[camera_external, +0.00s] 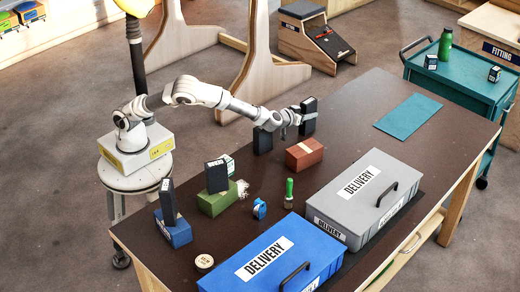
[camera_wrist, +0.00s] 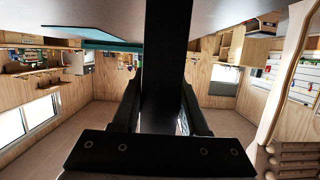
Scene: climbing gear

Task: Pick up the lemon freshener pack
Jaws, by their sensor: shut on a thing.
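My gripper (camera_external: 297,118) is shut on a dark upright pack (camera_external: 309,105) with a pale band, above the table behind the red-brown box. In the wrist view my gripper (camera_wrist: 161,100) has its two dark fingers on either side of the pack (camera_wrist: 165,50), which fills the middle of the picture. The pack's lettering is too small to read, so I cannot tell its scent. Another dark pack (camera_external: 262,141) stands just left of the held one, partly hidden by my wrist.
The red-brown box (camera_external: 305,154), grey delivery box (camera_external: 340,212) and blue delivery box (camera_external: 225,283) are on the brown table (camera_external: 350,115). Dark packs stand on a green box (camera_external: 215,204) and a blue box (camera_external: 174,235). A teal mat (camera_external: 408,116) lies clear at the right.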

